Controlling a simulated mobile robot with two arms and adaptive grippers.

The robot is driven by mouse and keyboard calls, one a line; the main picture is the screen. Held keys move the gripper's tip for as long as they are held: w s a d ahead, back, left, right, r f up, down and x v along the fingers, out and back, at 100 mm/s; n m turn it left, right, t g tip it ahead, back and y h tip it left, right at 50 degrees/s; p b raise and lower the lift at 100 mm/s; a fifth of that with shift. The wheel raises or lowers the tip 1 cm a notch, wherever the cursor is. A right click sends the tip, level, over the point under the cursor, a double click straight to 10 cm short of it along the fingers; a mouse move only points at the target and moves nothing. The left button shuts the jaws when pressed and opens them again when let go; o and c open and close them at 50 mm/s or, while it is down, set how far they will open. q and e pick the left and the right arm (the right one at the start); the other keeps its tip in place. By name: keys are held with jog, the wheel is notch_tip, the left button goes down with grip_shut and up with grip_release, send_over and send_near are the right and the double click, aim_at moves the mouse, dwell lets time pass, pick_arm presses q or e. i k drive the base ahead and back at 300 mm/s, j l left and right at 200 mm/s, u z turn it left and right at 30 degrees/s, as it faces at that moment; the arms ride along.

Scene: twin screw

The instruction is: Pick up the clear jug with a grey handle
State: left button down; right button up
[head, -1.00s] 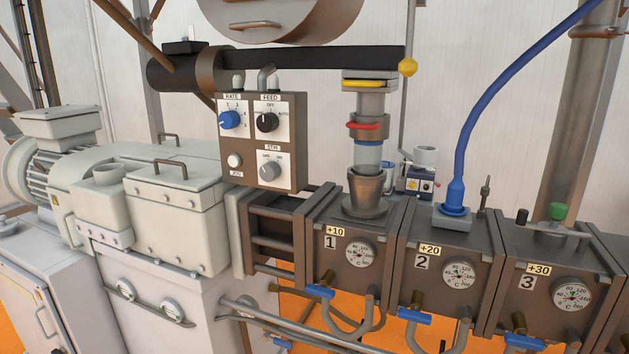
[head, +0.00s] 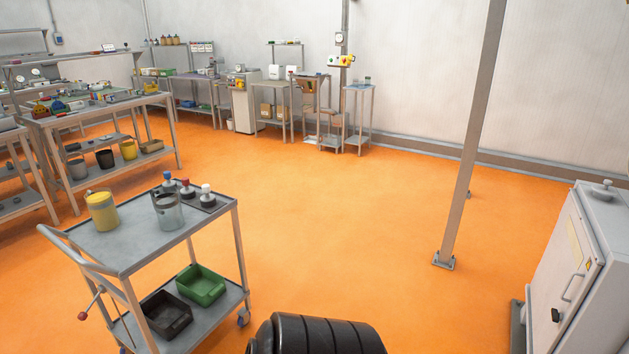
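A clear jug (head: 168,212) stands upright on the top shelf of a grey cart (head: 125,252) at the left front. It looks greyish and see-through; its handle is too small to make out well. A yellow jug (head: 102,211) stands to its left on the same shelf. Neither of my grippers is in view.
Several small capped bottles (head: 186,189) stand right behind the clear jug. A green bin (head: 201,285) and a dark bin (head: 166,313) sit on the cart's lower shelf. A post (head: 470,140) and a white cabinet (head: 580,275) stand right. Orange floor (head: 330,220) between is clear.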

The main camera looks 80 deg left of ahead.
aim_at(100, 203)
jog(key=u, duration=3.95)
